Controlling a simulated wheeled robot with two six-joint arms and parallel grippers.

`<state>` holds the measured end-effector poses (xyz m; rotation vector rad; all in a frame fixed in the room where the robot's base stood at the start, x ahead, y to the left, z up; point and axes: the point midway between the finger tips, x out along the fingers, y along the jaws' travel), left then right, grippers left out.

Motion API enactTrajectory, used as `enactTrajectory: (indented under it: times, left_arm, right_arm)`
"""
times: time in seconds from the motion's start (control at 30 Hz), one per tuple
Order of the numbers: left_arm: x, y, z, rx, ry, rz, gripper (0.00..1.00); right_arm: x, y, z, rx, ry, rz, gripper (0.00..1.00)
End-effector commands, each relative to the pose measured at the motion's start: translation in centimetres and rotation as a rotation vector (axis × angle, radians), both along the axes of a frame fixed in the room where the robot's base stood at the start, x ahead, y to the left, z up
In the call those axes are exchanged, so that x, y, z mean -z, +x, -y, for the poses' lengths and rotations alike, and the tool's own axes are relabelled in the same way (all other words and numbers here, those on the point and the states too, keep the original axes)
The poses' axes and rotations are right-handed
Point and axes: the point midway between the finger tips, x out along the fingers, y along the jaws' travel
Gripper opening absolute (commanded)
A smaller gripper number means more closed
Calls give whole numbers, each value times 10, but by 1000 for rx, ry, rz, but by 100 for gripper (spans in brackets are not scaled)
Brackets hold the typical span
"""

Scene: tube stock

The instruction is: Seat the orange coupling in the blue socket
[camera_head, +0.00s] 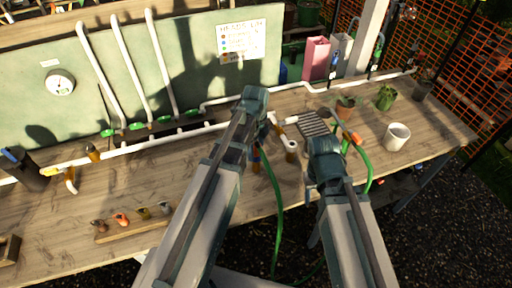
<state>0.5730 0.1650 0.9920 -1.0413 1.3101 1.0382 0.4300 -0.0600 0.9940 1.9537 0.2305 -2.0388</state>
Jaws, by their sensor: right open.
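An orange coupling (121,219) sits in a low wooden rack (150,224) at the front left of the bench, among other small fittings. My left gripper (263,128) is over the middle of the bench, away from the rack. Its fingers are mostly hidden behind its wrist. My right gripper (311,178) is over the front middle, right of the blue part. It is open, with its fingers partly hidden.
White pipes (150,147) run along the back of the wooden bench (215,283). A green hose (279,215) hangs over the front edge. A white pot (396,137) and plants stand at the right. A dark container (28,172) stands at the far left.

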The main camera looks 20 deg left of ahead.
Motion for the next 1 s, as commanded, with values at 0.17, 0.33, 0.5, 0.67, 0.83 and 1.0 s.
enactTrajectory:
  times: [0.17, 0.33, 0.5, 0.67, 0.83, 1.0]
  left_arm:
    - [0, 0, 0, 0, 0, 1, 79]
    - [-4, 1, 0, 0, 0, 1, 79]
    - [-15, 0, 0, 0, 0, 1, 79]
    - [-34, 0, 0, 0, 0, 1, 79]
    - [-59, 0, 0, 0, 0, 1, 79]
    - [-85, 0, 0, 0, 0, 1, 79]
  right_arm:
    - [0, 0, 0, 2, 0, 0, 50]
    - [-4, 0, 0, 1, 0, 0, 50]
    - [-15, 0, 0, 1, 0, 0, 50]
    - [-34, 0, 0, 0, 0, 0, 50]
    - [-59, 0, 0, 1, 0, 0, 50]
    - [-85, 0, 0, 6, 1, 0, 50]
